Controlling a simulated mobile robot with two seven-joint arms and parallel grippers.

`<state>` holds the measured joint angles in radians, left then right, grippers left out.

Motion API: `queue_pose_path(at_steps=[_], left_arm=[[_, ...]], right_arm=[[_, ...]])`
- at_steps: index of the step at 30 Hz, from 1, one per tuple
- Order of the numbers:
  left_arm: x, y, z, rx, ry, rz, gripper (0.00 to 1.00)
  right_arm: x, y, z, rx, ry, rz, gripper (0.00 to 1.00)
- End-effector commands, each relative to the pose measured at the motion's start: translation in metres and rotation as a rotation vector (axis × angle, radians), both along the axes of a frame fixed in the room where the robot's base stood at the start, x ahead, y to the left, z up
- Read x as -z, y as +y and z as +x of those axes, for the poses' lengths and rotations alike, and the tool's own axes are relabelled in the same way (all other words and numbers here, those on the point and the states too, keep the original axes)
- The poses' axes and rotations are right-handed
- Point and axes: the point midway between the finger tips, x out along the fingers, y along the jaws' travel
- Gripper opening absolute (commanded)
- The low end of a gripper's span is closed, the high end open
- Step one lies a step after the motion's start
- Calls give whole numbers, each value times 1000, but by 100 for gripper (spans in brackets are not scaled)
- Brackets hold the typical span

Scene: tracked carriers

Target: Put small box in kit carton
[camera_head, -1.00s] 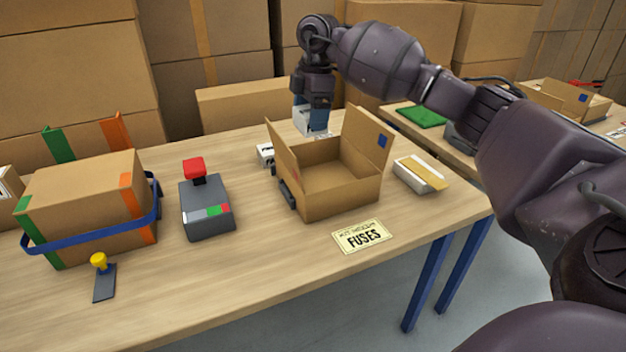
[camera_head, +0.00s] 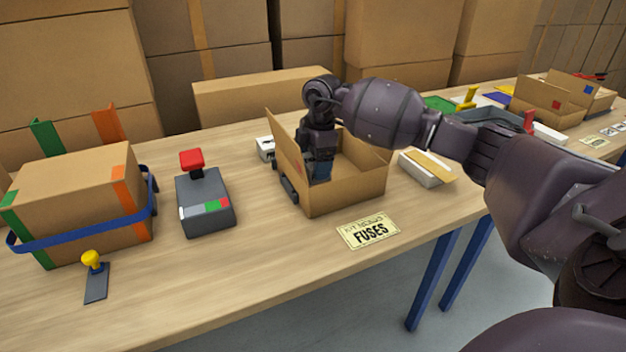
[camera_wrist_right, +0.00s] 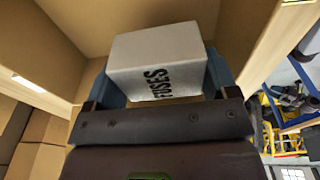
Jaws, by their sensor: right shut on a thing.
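The kit carton (camera_head: 348,194) stands on the table with flaps raised, behind a yellow FUSES card (camera_head: 368,231). My right gripper (camera_head: 320,172) reaches down into its opening, near the left flap. In the right wrist view, the blue fingers of my right gripper (camera_wrist_right: 165,78) are shut on the small box (camera_wrist_right: 155,48), which is white with black FUSES lettering. Brown carton walls (camera_wrist_right: 85,22) surround the box there. The head view hides the box behind the carton and gripper. I cannot tell whether it touches the carton floor. My left gripper is not in view.
A grey device with a red knob (camera_head: 205,203) and a strapped carton (camera_head: 80,200) stand to the left. A white box with a tan top (camera_head: 427,168) sits close right of the kit carton. The front of the table is mostly clear.

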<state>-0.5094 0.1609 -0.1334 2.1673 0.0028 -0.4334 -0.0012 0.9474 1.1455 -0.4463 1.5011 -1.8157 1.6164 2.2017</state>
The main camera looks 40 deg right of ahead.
Motion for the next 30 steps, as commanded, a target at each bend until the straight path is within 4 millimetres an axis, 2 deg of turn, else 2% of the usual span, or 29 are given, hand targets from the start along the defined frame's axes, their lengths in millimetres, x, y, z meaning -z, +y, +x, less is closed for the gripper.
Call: queue_pose_path(at_steps=[6, 9, 22, 23, 27, 30], left_arm=[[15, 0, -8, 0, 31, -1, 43], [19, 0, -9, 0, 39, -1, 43], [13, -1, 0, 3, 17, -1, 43], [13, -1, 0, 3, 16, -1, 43], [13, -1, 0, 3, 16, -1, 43], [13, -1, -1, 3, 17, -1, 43]], right_arm=[[40, 0, -1, 0, 10, 0, 48], [52, 0, -1, -1, 8, 0, 48], [54, 0, 0, 0, 2, 0, 48], [55, 0, 0, 0, 2, 0, 81], [54, 0, 0, 0, 3, 1, 100], [55, 0, 0, 0, 3, 1, 100]])
